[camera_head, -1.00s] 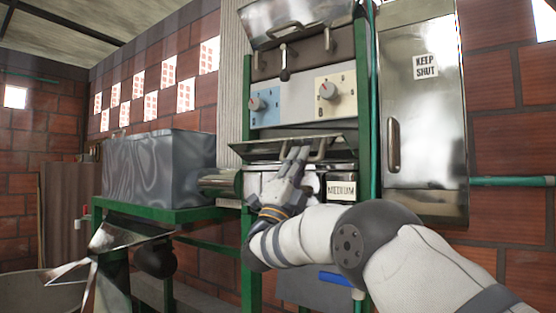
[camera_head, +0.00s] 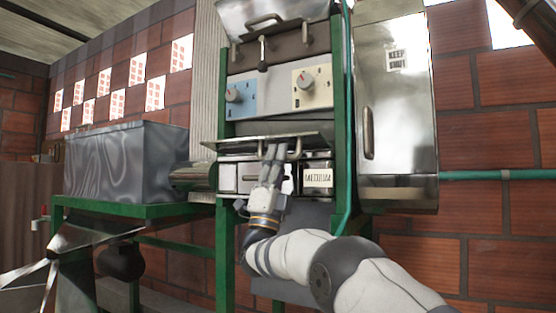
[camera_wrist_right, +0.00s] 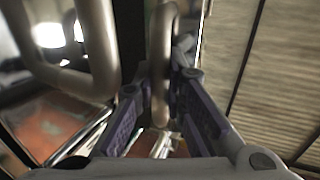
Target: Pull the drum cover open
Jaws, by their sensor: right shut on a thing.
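A flat metal cover (camera_head: 232,147) juts out from the front of the green-framed machine, above a row of small drawers. I take it as the drum cover; it looks close to level. My right gripper (camera_head: 275,152) reaches up from below to its front edge. In the right wrist view, my right gripper (camera_wrist_right: 163,112) is shut around a curved metal handle (camera_wrist_right: 160,50). A second curved handle (camera_wrist_right: 100,55) stands to its left, outside the fingers. My left gripper is not in view.
Above the cover are a blue panel and a cream panel with knobs (camera_head: 304,80), and a raised metal hood (camera_head: 275,12). A drawer front marked MEDIUM (camera_head: 318,178) sits just below. A grey metal tank (camera_head: 125,165) stands left; a steel cabinet (camera_head: 398,130) hangs right.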

